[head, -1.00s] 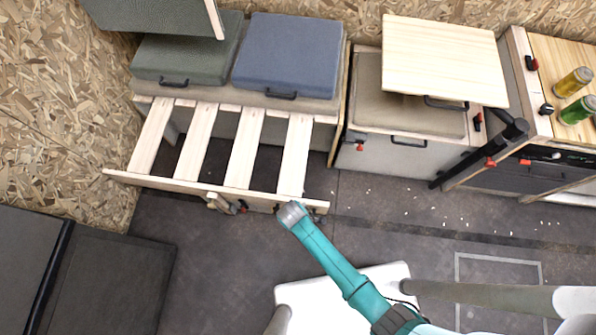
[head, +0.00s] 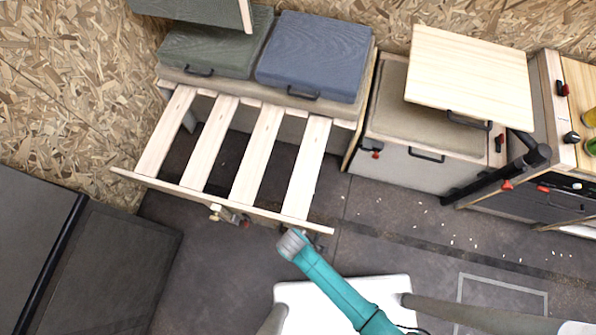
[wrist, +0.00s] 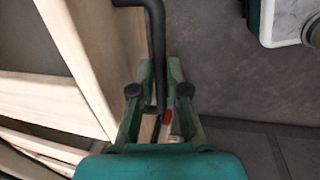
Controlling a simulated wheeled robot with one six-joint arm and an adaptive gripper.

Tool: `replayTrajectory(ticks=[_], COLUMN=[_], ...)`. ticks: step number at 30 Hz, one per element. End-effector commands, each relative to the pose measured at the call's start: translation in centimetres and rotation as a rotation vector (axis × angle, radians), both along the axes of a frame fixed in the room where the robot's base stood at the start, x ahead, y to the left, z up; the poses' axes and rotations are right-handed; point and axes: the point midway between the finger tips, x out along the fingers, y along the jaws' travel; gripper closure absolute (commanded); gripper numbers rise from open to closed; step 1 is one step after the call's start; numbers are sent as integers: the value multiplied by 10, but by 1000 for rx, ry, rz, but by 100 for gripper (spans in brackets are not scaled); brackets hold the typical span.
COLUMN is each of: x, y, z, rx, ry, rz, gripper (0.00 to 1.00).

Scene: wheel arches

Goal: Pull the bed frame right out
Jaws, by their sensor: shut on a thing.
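The bed frame (head: 214,206) is a pale wooden front rail with several slats, extended from under the bench in the head view. In the wrist view the wooden rail (wrist: 77,60) runs along the left, with a dark handle (wrist: 156,50) on its face. My gripper (wrist: 158,100) is shut on that handle, its green fingers on either side of the bar. In the head view my arm reaches the right part of the front rail, and the fingertips are hidden behind the wrist.
A green cushion (head: 206,52) and a blue cushion (head: 314,55) lie on the bench behind. A grey box with a wooden board (head: 470,75) stands to the right. A dark panel (head: 110,265) lies front left. Small pale bits are scattered on the floor (head: 400,225).

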Motion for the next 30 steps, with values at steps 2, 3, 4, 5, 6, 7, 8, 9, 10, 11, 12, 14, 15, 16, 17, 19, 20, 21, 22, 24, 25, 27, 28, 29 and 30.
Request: replayTrajectory(ticks=[2, 3, 4, 5, 6, 7, 8, 9, 10, 11, 12, 14, 15, 16, 17, 19, 20, 21, 22, 24, 25, 27, 28, 29, 30], x=[-6, -6, -6, -5, -5, -4, -4, -4, -4, -3, -3, -3, -4, -4, -5, -6, -7, -8, -9, -12, -13, -16, -17, -19, -20], y=[0, 0, 0, 0, 0, 0, 0, 0, 0, 1, 1, 1, 1, 1, 1, 2, 3, 3, 3, 4, 4, 6, 6, 6, 7], z=[-2, -2, -2, -2, -1, -1, -1, -1, -1, -1, -1, 1, 3, 4, 7, 16, 20, 27, 32, 46, 53, 66, 72, 77, 84], rx=[3, 3, 3, 3, 3, 3, 3, 3, 3, 3, 3, 4, 3, 3, 3, 4, 5, 4, 6, 5, 5, 5, 5, 4, 4], ry=[14, 14, 14, 13, 12, 12, 10, 10, 9, 9, 9, 8, 7, 7, 7, 7, 6, 7, 5, 7, 7, 7, 7, 8, 8], rz=[1, 1, 1, 1, 1, 1, 0, 0, 0, 0, 0, 0, 0, 1, 1, 1, 2, 2, 2, 3, 3, 3, 4, 3, 2], gripper=[76, 66, 61, 61, 61, 61, 61, 61, 61, 61, 61, 61, 61, 61, 61, 61, 61, 61, 61, 61, 61, 61, 61, 61, 61])
